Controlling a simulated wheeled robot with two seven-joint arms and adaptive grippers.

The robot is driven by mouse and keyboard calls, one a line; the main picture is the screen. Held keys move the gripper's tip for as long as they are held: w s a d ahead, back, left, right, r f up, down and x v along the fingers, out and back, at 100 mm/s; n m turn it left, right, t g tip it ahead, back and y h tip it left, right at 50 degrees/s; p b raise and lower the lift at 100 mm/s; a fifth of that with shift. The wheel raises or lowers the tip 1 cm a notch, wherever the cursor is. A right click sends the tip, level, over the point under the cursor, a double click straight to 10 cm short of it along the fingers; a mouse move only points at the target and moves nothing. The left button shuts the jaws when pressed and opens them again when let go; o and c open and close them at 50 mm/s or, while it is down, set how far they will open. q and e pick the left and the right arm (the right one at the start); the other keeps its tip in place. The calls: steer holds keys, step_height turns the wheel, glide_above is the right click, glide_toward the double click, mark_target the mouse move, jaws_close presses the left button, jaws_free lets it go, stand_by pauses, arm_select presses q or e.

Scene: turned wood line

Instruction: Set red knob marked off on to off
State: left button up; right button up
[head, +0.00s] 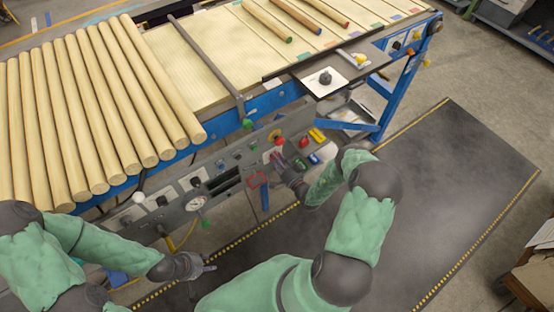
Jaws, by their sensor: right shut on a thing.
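My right gripper (277,161) reaches the front of the grey control panel (228,166) and is shut at a pale plate (267,156) below the red and yellow stop button (275,136). A small bit of red shows at its fingertips, which I take to be the red knob (274,154). The fingers hide most of it, so its pointing direction and the off and on marks cannot be read. My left gripper (208,264) hangs apart from the panel, low over the floor; its finger gap is too small to judge.
Wooden rods (100,100) lie on the blue-framed line above. The dark floor mat (450,190) at right is clear.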

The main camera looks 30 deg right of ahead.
steer(key=shift+d, duration=0.15)
steer(key=o, duration=1.1)
steer(key=shift+o, duration=0.2)
steer(key=shift+s, duration=0.1)
steer(key=s, duration=1.1)
steer(key=shift+s+d, duration=0.4)
